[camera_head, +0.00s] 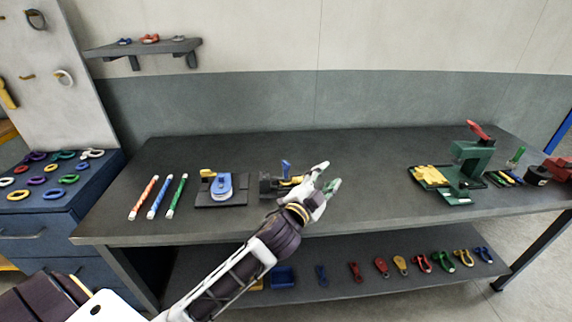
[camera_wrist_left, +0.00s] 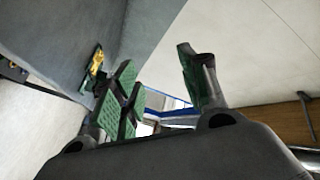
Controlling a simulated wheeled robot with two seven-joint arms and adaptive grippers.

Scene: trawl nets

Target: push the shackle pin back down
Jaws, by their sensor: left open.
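A small dark fixture (camera_head: 267,185) stands on the bench at centre, partly hidden behind my left gripper. A blue upright piece (camera_head: 286,169) and some yellow show on it. I cannot tell clearly which part is the shackle pin or how far it stands up. My left gripper (camera_head: 328,178) is just right of the fixture, above the bench. Its green-padded fingers are apart and nothing shows between them. In the left wrist view the open fingers (camera_wrist_left: 160,72) also show empty. My right gripper is not in view.
Left of the fixture is a dark plate (camera_head: 234,204) with a blue block. Striped rods (camera_head: 159,197) lie farther left. A green press (camera_head: 470,165) with a red handle stands at right. The bench (camera_head: 375,165) is clear between gripper and press. Several shackles (camera_head: 422,262) lie below.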

